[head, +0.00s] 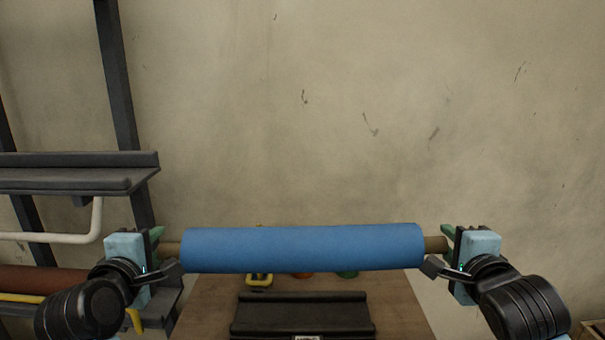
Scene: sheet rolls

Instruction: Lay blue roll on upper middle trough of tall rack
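The blue roll (302,248) lies level across the head view, with a brown core end (436,244) sticking out on each side. My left gripper (160,250) is at the left core end and appears shut on it. My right gripper (444,250) is at the right core end and appears shut on it. The roll is held up in front of a table. A dark rack (80,172) with shelf-like troughs stands at the left; only part of it is in view, and its upper part is cut off.
A wooden table (405,310) stands below the roll, with a dark trough-like stand (302,315) on it. A yellow item (259,280) and other small things are partly hidden behind the roll. A brown-red roll (30,280) lies low on the rack. The wall behind is bare.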

